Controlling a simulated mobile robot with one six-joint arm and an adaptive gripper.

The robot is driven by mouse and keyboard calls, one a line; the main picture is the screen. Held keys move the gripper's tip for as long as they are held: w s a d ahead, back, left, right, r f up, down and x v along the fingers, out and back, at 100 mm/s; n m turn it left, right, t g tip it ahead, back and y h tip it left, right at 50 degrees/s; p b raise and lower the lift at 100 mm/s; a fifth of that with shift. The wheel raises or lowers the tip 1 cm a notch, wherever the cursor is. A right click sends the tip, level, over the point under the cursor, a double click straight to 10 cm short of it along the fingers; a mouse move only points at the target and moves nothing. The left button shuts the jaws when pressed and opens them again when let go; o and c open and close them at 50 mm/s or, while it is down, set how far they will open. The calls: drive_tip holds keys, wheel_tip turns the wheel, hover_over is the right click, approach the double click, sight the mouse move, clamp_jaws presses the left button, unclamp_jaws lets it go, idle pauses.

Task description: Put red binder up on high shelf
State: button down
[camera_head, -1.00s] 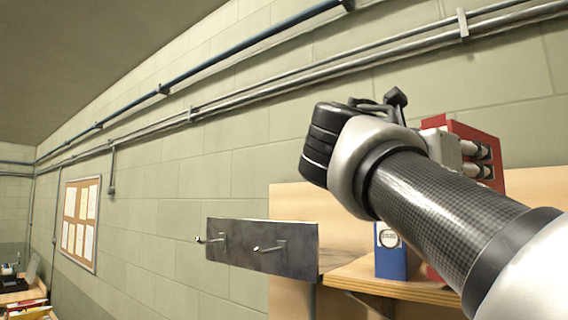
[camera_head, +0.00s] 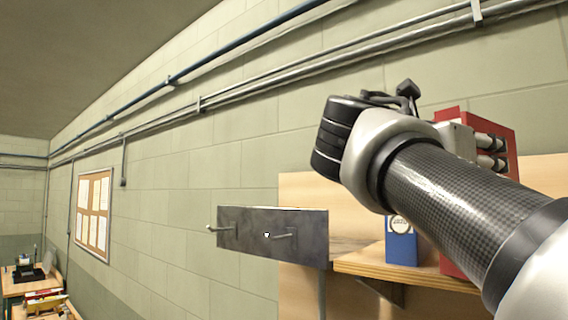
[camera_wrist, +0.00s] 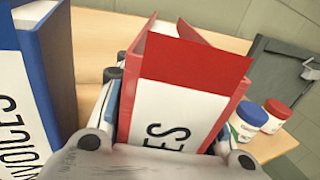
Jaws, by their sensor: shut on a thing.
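My gripper (camera_wrist: 172,108) is shut on a red binder (camera_wrist: 190,62) with a white label, its fingers on either side of it. In the head view the red binder (camera_head: 505,137) is raised above the level of the wooden shelf (camera_head: 362,264), in front of the back panel and wall. My wrist and forearm hide part of it and the fingertips. A blue binder (camera_head: 400,248) stands upright on the shelf below. In the wrist view a blue binder (camera_wrist: 40,70) labelled "INVOICES" is left of the held one.
Another red object (camera_head: 450,268) stands beside the blue binder, partly behind my arm. Two jars, one blue-lidded (camera_wrist: 252,112) and one red-lidded (camera_wrist: 278,108), stand right of the held binder. A dark metal plate with hooks (camera_head: 272,240) juts left of the shelf.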

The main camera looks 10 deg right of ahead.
drive_tip(key=c, duration=1)
unclamp_jaws()
drive_tip(key=shift+o, duration=0.2)
drive_tip(key=v, duration=1.2)
